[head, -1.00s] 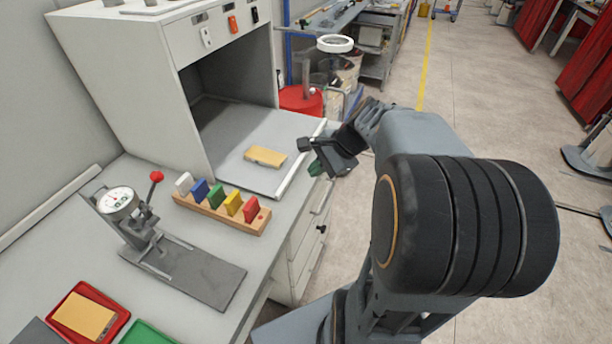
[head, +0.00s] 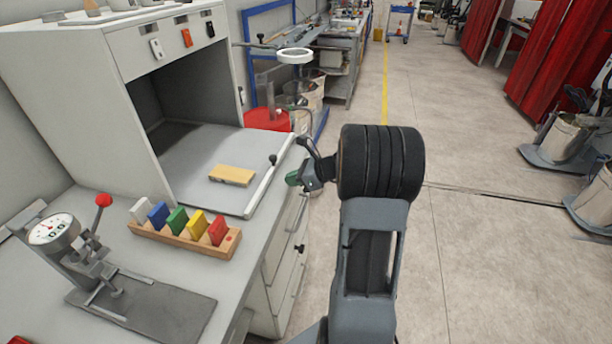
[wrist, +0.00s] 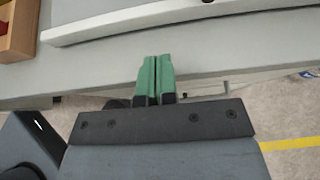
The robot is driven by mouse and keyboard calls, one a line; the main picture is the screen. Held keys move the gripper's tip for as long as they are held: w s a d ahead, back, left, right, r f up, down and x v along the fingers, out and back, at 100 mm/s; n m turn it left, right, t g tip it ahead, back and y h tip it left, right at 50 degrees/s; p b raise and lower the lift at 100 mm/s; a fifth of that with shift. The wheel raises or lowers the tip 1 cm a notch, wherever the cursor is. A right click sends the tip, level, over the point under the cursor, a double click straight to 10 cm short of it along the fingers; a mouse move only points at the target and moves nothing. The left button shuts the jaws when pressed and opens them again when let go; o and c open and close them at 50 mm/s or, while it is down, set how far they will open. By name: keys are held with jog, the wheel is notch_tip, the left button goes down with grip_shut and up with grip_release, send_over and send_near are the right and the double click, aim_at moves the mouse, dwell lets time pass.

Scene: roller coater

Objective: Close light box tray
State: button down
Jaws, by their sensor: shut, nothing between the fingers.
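The light box (head: 120,85) is a white cabinet with a dark opening, standing on the bench. Its grey tray (head: 195,180) is pulled out toward the bench's front edge, with a tan block (head: 232,175) lying on it. The tray's pale front bar (head: 268,190) also shows at the top of the wrist view (wrist: 150,22). My gripper (head: 297,180) is at the bench's front edge, just outside the bar. In the wrist view its green fingers (wrist: 155,75) are together and empty, pointing at the bar with a gap between.
A wooden rack (head: 185,240) of coloured pieces stands beside the tray. A dial gauge stand (head: 90,260) is at the front left. A red drum (head: 268,119) and a ring lamp (head: 295,56) are behind.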

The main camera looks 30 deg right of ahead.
aim_at(270, 180)
jog(key=shift+w+a+f, duration=0.2)
jog(key=shift+w+a, duration=1.4)
jog(key=shift+w, duration=0.15)
